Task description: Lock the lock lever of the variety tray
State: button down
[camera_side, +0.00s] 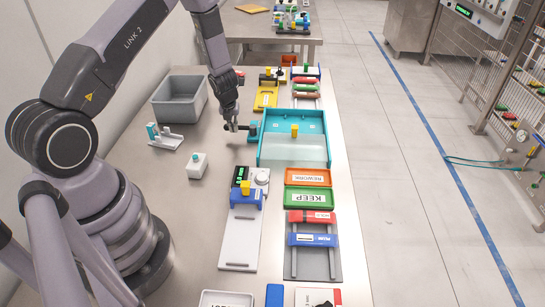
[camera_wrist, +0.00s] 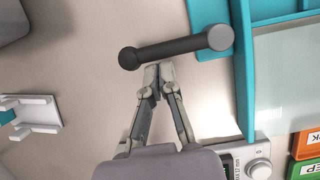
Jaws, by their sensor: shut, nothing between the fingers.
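The teal variety tray (camera_side: 260,150) stands in the middle of the table, with a yellow piece (camera_side: 294,130) at its centre. Its left wall (camera_wrist: 243,75) shows in the wrist view. In the side view the teal block (camera_side: 253,129) shows, and my gripper partly covers the lever. My gripper (camera_wrist: 158,70) is shut and empty, its tips right beside the bar's middle; I cannot tell whether they touch. It also shows in the side view (camera_side: 231,127).
A grey bin (camera_side: 180,100), a white rack (camera_side: 165,138) and a white bottle-like box (camera_side: 197,166) stand left of the lever. Orange REWORK (camera_side: 308,178) and green KEEP (camera_side: 308,197) trays lie in front of the teal tray. A device with a dial (camera_side: 250,181) stands front left.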

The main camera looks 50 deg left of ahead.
jog(key=shift+w+a, duration=0.2)
jog(key=shift+a, duration=0.2)
jog(key=shift+w+a, duration=0.15)
jog(key=shift+a, duration=0.15)
jog(key=m, duration=0.1)
jog(key=w+a+m, duration=0.1)
jog(key=m, duration=0.1)
jog(key=shift+t+h, duration=0.3)
jog(key=w+m, duration=0.1)
jog(key=m, duration=0.1)
jog(key=a+m+h, duration=0.1)
jog(key=shift+w+m, duration=0.35)
jog(key=shift+m, duration=0.05)
jog(key=m+h, duration=0.1)
jog(key=m, duration=0.1)
jog(key=w+m, duration=0.1)
jog(key=m, duration=0.2)
jog(key=shift+w+a+m+h, duration=0.2)
jog(key=shift+m+h, duration=0.1)
jog(key=shift+h, duration=0.1)
jog(key=shift+w+m, duration=0.45)
jog(key=shift+m, duration=0.45)
jog(key=shift+w+m+h, duration=0.4)
jog(key=shift+m, duration=0.3)
jog(key=shift+w+d, duration=0.25)
jog(key=shift+w, duration=0.5)
